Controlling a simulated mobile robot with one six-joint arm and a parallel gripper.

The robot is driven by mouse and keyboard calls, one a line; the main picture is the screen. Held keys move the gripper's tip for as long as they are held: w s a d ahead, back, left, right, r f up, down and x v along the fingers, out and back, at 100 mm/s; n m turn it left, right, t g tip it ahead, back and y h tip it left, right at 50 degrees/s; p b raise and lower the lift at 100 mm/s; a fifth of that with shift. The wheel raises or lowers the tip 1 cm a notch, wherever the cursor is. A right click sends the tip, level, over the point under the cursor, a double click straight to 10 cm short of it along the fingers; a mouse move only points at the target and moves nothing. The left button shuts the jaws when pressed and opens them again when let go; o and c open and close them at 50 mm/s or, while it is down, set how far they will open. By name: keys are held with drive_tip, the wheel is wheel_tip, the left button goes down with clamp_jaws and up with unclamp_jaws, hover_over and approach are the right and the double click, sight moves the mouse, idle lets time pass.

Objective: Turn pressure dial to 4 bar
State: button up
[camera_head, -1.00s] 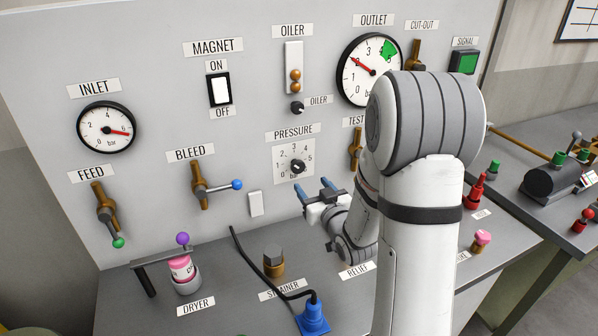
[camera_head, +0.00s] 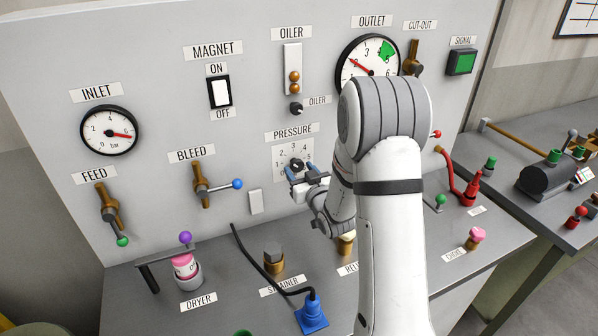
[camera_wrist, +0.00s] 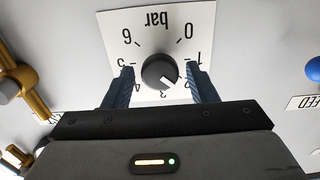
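The pressure dial shows in the wrist view as a black round knob (camera_wrist: 158,72) on a white scale plate (camera_wrist: 175,22) marked 0 to 6 bar, seen upside down. Its white pointer mark lies between 2 and 3. My gripper (camera_wrist: 160,68) is open, with one blue finger on each side of the knob and a visible gap on both sides. In the head view my gripper (camera_head: 297,167) is in front of the scale plate (camera_head: 283,170) and hides most of the knob.
The outlet gauge (camera_head: 370,63) has its red needle low, left of its green band. The bleed valve (camera_head: 203,187) with a blue-tipped lever is left of the dial. A small oiler knob (camera_head: 296,108) is above. A black cable with a blue plug (camera_head: 313,318) lies below.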

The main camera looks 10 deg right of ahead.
drive_tip(key=c, duration=0.7)
drive_tip(key=shift+a, duration=0.2)
drive_tip(key=shift+c, duration=0.4)
drive_tip(key=shift+d, duration=0.15)
drive_tip(key=m+b, duration=0.1)
drive_tip(key=b, duration=0.1)
drive_tip(key=m+b, duration=0.1)
drive_tip(key=b, duration=0.1)
drive_tip(key=shift+f, duration=0.25)
drive_tip(key=m+b, duration=0.4)
drive_tip(key=b, duration=0.1)
drive_tip(key=shift+r+m, duration=0.1)
drive_tip(key=shift+m, duration=0.2)
drive_tip(key=m+b, duration=0.3)
drive_tip(key=m, duration=0.2)
drive_tip(key=shift+r, duration=0.2)
drive_tip(key=m+b, duration=0.1)
drive_tip(key=m, duration=0.5)
drive_tip(key=shift+r+b, duration=0.1)
drive_tip(key=shift+b, duration=0.2)
